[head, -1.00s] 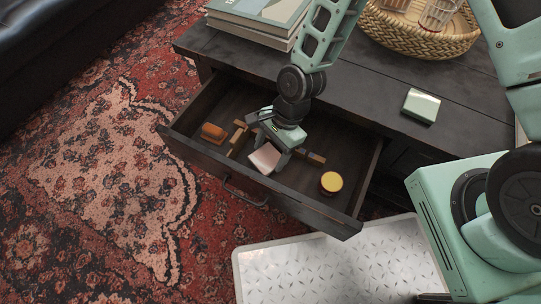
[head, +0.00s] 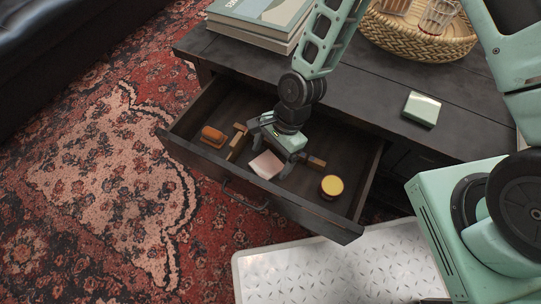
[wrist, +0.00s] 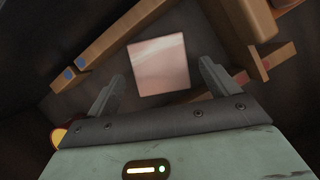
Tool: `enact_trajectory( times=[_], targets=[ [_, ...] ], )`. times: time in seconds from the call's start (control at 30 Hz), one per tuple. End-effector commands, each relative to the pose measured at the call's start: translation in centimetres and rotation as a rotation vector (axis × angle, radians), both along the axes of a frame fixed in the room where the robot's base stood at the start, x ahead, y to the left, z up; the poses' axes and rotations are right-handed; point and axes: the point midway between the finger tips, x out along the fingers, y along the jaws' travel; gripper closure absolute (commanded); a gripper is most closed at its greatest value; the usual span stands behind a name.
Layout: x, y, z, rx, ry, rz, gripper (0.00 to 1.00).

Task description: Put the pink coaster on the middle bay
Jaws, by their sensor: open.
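The pink coaster (head: 266,165) is a pale pink square lying in the open drawer (head: 341,226), between wooden divider pieces. It also shows in the wrist view (wrist: 159,65), in front of my fingers. My gripper (head: 272,160) is open over the coaster, with one finger towards each side of it. In the wrist view my gripper (wrist: 161,70) has its fingers spread and apart from the coaster. One wooden divider (head: 237,142) is on the left of the coaster, another (head: 315,162) on its right. My gripper hides part of the drawer floor, so the bay edges are partly unclear.
An orange-brown block (head: 213,137) lies at the drawer's left, a yellow-topped round tin (head: 331,186) at its right. Above, the dark table top (head: 370,90) bears books (head: 262,18), a basket with glasses (head: 418,38) and a pale green box (head: 421,109).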

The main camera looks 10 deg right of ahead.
Motion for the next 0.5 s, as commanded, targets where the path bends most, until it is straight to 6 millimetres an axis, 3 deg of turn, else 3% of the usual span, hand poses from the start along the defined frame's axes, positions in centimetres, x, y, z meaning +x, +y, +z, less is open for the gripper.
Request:
enact_trajectory(
  times=[0.3,0.5],
  targets=[
    [1.3,-2.2,6.6,0.000,-0.002,-0.004,0.13],
    [1.9,-3.2,9.4,0.001,-0.001,-0.003,0.13]
  ],
)
